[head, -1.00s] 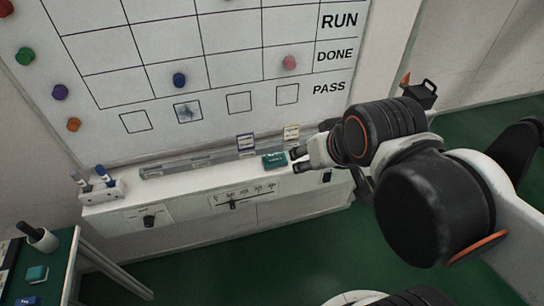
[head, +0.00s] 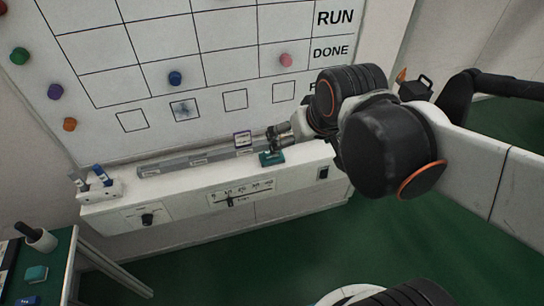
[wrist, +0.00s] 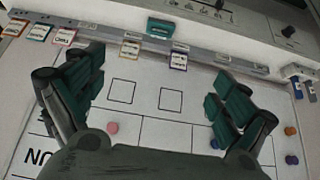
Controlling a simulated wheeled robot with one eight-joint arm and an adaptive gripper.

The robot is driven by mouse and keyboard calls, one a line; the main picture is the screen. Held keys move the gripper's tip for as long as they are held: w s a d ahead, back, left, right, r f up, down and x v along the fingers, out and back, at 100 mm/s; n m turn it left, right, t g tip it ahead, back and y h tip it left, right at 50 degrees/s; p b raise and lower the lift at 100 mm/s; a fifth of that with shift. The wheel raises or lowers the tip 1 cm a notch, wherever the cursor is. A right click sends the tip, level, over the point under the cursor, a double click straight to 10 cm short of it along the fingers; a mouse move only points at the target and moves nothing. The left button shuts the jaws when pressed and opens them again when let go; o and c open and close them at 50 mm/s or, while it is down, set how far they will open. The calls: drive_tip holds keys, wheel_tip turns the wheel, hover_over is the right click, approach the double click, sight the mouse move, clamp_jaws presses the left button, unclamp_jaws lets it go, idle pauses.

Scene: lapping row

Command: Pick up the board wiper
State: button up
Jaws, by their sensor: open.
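The board wiper looks to be the teal block (head: 272,158) with a pale label, lying on the white ledge below the whiteboard. It also shows in the wrist view (wrist: 160,27), at the top middle. My gripper (head: 273,139) is just above and behind the block in the head view, close to the board. In the wrist view my gripper (wrist: 162,68) has its two teal-padded fingers wide apart with nothing between them. The block lies beyond the fingertips, apart from them. In the head view part of the block's top edge is close to a fingertip; contact cannot be told.
A grey rail (head: 185,165) with small labelled cards (wrist: 179,60) runs along the board's foot. A marker holder (head: 98,190) stands at the ledge's left end. Coloured magnets (head: 175,78) dot the whiteboard. Another teal block (head: 36,273) lies on the left table.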

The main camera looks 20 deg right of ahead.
drive_tip(key=w+f+g, duration=0.1)
drive_tip(key=w+f, duration=0.4)
drive_tip(key=w, duration=0.4)
drive_tip(key=g+p, duration=0.1)
approach(272, 156)
drive_tip(key=w+f+b, duration=0.2)
drive_tip(key=w+f, duration=0.2)
drive_tip(key=shift+f+b, duration=0.2)
drive_tip(key=shift+b, duration=0.1)
drive_tip(key=b+x, duration=0.1)
drive_tip(key=x, duration=0.1)
drive_tip(key=s+b+x, duration=0.1)
drive_tip(key=x, duration=0.1)
drive_tip(key=shift+w+d+f, duration=0.1)
drive_tip(key=shift+d+f, duration=0.05)
drive_tip(key=shift+f, duration=0.2)
drive_tip(key=shift+w+f+b, duration=0.25)
drive_tip(key=shift+f+b, duration=0.05)
drive_tip(key=shift+f, duration=0.15)
drive_tip(key=shift+r, duration=0.1)
drive_tip(key=c, duration=1.1)
